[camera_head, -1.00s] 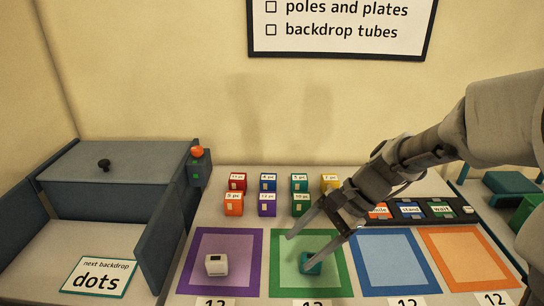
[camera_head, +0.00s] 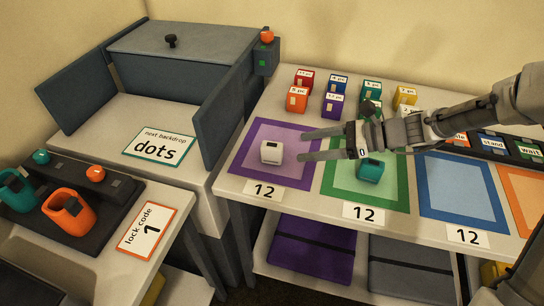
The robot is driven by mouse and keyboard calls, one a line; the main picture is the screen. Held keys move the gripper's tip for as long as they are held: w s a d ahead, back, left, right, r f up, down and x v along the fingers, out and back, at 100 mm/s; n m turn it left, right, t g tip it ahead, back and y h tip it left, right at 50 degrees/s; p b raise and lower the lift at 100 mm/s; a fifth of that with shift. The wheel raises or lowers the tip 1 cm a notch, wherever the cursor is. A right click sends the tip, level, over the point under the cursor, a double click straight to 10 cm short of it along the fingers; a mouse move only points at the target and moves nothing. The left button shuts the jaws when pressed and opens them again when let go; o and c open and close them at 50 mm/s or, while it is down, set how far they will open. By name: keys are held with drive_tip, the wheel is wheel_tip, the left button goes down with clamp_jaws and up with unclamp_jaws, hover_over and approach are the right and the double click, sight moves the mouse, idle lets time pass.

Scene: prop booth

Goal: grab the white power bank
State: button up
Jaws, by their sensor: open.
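The white power bank (camera_head: 271,152) is a small white block with a dark patch on top. It stands on the purple-bordered mat (camera_head: 262,177) at the left end of the mat row. My gripper (camera_head: 303,145) is open, its two fingers pointing left toward the white block. The fingertips are just right of the block in the picture; I cannot tell their height above the mat or whether they touch it. Nothing shows between the fingers. A teal block (camera_head: 370,169) stands on the green-bordered mat (camera_head: 340,192), below my gripper in the picture.
Several small coloured boxes (camera_head: 334,104) stand behind the mats. A blue mat (camera_head: 461,190) lies further right. A grey booth (camera_head: 185,59) with open side panels stands at left. Orange and teal cup-like items (camera_head: 70,210) sit on a dark tray at lower left.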

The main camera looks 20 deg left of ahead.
sight(272, 149)
drive_tip(key=b+x, duration=0.1)
drive_tip(key=x, duration=0.3)
drive_tip(key=shift+r+b+x, duration=0.2)
drive_tip(key=shift+b+x, duration=0.35)
drive_tip(key=shift+x, duration=0.85)
drive_tip(key=shift+r+b+x, duration=0.15)
drive_tip(key=shift+b+x, duration=0.4)
drive_tip(key=shift+x, duration=0.8)
drive_tip(key=shift+s+a+r, duration=0.1)
drive_tip(key=shift+s, duration=0.05)
clamp_jaws()
